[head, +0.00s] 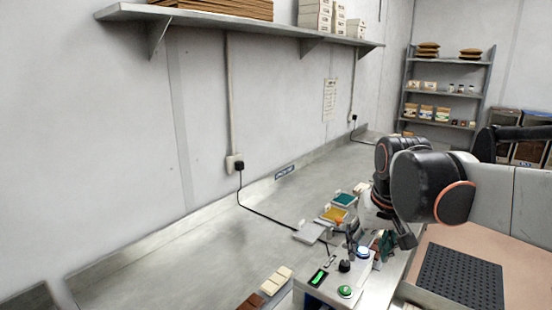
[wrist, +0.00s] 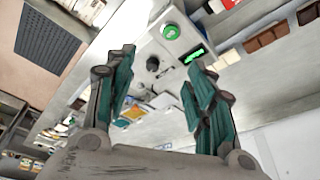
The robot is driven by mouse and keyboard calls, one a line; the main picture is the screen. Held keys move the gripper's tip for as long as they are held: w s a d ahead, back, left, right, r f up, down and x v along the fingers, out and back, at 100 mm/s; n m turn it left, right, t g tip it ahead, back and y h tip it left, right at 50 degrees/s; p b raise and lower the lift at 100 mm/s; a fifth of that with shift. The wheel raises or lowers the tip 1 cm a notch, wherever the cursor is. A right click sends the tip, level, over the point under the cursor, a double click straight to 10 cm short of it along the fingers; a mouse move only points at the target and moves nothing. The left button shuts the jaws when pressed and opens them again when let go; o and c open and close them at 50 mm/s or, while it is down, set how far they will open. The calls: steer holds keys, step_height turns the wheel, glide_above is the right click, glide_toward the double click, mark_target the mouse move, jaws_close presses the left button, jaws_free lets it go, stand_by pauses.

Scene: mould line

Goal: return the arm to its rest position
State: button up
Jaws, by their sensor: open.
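My arm reaches in from the right in the head view, over the metal bench (head: 190,255). My gripper (head: 368,245) hangs low beside the control box (head: 325,290), partly hidden by my own arm links. In the wrist view my gripper (wrist: 160,95) has its two teal-padded fingers apart, with nothing held between them. Beyond the fingers, the control box shows a green button (wrist: 170,32), a dark knob (wrist: 153,63) and a lit green display (wrist: 193,56).
Teal and yellow moulds (head: 344,199) lie on the bench behind the box. White bars (head: 276,280) and brown bars (head: 250,302) lie in front. A perforated black mat (head: 460,280) is at right. A wall shelf (head: 240,22) overhangs the bench. The bench's left part is clear.

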steer(key=s+f+n+t, duration=0.1)
steer(key=s+f+t, duration=0.2)
steer(key=s, duration=1.3)
step_height(320, 180, down, 3)
steer(key=shift+a+f+t+b, duration=0.2)
steer(key=shift+t+b, duration=0.1)
steer(key=shift+t, duration=0.1)
